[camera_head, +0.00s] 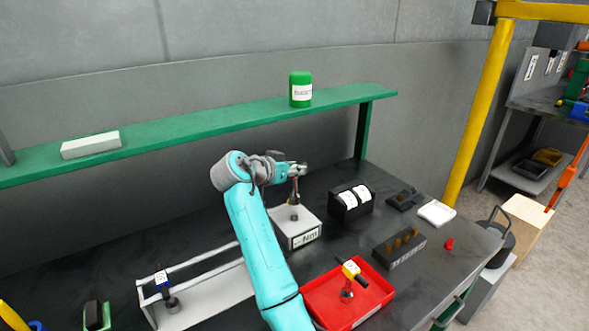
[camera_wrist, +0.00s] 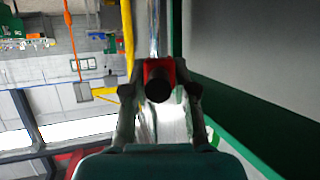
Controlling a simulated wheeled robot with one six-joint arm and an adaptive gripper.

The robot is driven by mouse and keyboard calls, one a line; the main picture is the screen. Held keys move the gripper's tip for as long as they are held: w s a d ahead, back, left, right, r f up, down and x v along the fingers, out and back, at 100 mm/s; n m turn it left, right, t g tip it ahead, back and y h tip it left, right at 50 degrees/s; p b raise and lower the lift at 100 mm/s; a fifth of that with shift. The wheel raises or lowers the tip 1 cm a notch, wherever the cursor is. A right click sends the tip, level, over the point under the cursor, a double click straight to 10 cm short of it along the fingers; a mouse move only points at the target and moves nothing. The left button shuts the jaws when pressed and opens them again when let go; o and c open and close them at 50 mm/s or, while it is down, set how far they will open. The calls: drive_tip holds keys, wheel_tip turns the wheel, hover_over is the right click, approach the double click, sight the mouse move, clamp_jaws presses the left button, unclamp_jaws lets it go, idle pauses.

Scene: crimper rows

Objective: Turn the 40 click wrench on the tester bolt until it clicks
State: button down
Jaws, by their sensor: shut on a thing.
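A slim upright tool, which I take for the click wrench (camera_head: 295,188), stands over the middle of the tester. Its number cannot be read, and the bolt under it cannot be made out. My gripper (camera_head: 297,170) is level at the tool's upper end and shut on it. In the wrist view the fingers (camera_wrist: 160,92) close around a part with a red collar and dark round end (camera_wrist: 159,80).
Another upright tool (camera_head: 162,281) stands in a white rack at left. A black holder (camera_head: 350,205) and socket block (camera_head: 399,250) are right of the tester. A green shelf (camera_head: 200,127) runs behind.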

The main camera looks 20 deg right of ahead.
sight(295, 186)
drive_tip(key=shift+m+g+h, duration=0.3)
drive_tip(key=shift+m+g, duration=0.1)
drive_tip(key=n+t+y, duration=0.4)
drive_tip(key=shift+d+f+n, duration=0.1)
drive_tip(key=shift+f+n, duration=0.1)
drive_tip(key=shift+n, duration=0.2)
drive_tip(key=n+t+y, duration=0.1)
drive_tip(key=n+y, duration=0.1)
drive_tip(key=shift+y, duration=0.3)
drive_tip(key=n+t+y, duration=0.1)
drive_tip(key=n+y, duration=0.3)
drive_tip(key=shift+f, duration=0.1)
drive_tip(key=n+y, duration=0.3)
drive_tip(key=y, duration=0.1)
drive_tip(key=shift+f+n, duration=0.15)
drive_tip(key=shift+n, duration=0.15)
drive_tip(key=shift+f+n+y, duration=0.1)
drive_tip(key=shift+n+y, duration=0.2)
drive_tip(key=shift+y, duration=0.2)
drive_tip(key=shift+f, duration=1.3)
drive_tip(key=shift+f, duration=1)
drive_tip(key=shift+a, duration=0.2)
